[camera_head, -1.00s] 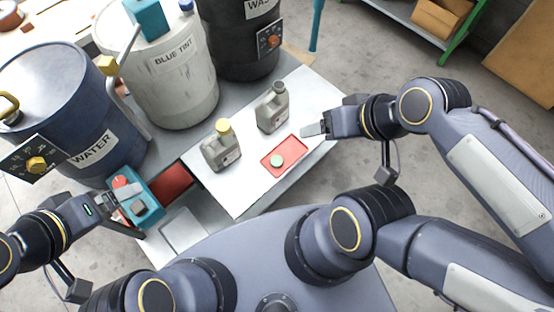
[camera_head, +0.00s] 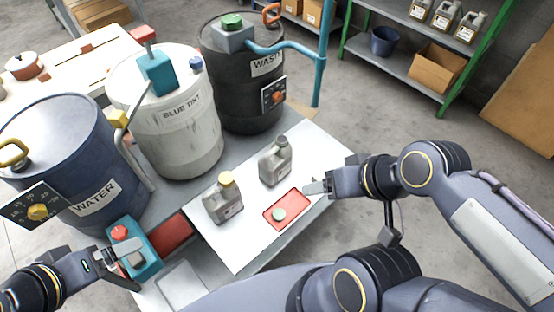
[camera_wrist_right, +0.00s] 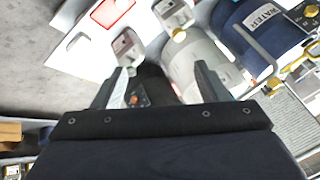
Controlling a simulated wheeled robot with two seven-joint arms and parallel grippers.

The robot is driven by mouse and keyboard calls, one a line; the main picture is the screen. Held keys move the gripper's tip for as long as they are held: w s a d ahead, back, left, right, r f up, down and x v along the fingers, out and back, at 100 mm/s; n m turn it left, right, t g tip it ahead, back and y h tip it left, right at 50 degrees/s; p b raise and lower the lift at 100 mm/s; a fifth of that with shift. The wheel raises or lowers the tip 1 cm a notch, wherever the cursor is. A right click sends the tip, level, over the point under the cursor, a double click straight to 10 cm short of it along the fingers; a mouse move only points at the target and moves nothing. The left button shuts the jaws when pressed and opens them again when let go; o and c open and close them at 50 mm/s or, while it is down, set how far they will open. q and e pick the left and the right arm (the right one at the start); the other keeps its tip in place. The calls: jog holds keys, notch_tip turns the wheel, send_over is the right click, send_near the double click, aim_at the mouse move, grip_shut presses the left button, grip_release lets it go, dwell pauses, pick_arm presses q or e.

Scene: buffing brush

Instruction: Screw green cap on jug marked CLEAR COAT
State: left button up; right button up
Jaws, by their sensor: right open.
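A second grey jug (camera_head: 224,203) with a yellow cap stands to the left. My right gripper (camera_head: 316,187) is at the tray's right side, apart from the cap; its two fingers (camera_wrist_right: 160,85) are spread and empty in the right wrist view. My left gripper (camera_head: 122,255) is by a teal box with a red button (camera_head: 119,232); its fingers are unclear.
Drums marked WATER (camera_head: 62,160), BLUE TINT (camera_head: 170,120) and WASTE (camera_head: 243,85) line the back left. A shelf (camera_head: 395,60) with several jugs stands at the back right.

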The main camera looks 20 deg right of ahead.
jog(key=shift+c, duration=1.4)
jog(key=shift+w+a+f, duration=0.1)
jog(key=shift+w+f, duration=0.05)
jog(key=w+a+f+m+g+y+b, duration=0.1)
jog(key=w+a+f+m+g+b, duration=0.15)
jog(key=w+f, duration=0.35)
jog(key=w+a+f+m+g+y+b, duration=0.1)
jog(key=w+a+f+m+g+b, duration=0.25)
jog(key=f, duration=0.55)
jog(key=shift+w+d+f+m+h+b, duration=0.4)
jog(key=shift+w+f+m+h+b, duration=0.55)
jog(key=shift+f, duration=2.75)
jog(key=shift+w+d+f+m+h+b, duration=0.45)
jog(key=shift+w+f+h+b, duration=1)
jog(key=shift+f, duration=2.3)
jog(key=shift+w+d+f+m+h+b, duration=0.45)
jog(key=shift+w+f+m+b, duration=0.8)
jog(key=shift+f, duration=2.45)
jog(key=shift+w+a+n+p, duration=0.1)
jog(key=shift+w+n+p, duration=0.2)
jog(key=shift+n, duration=0.25)
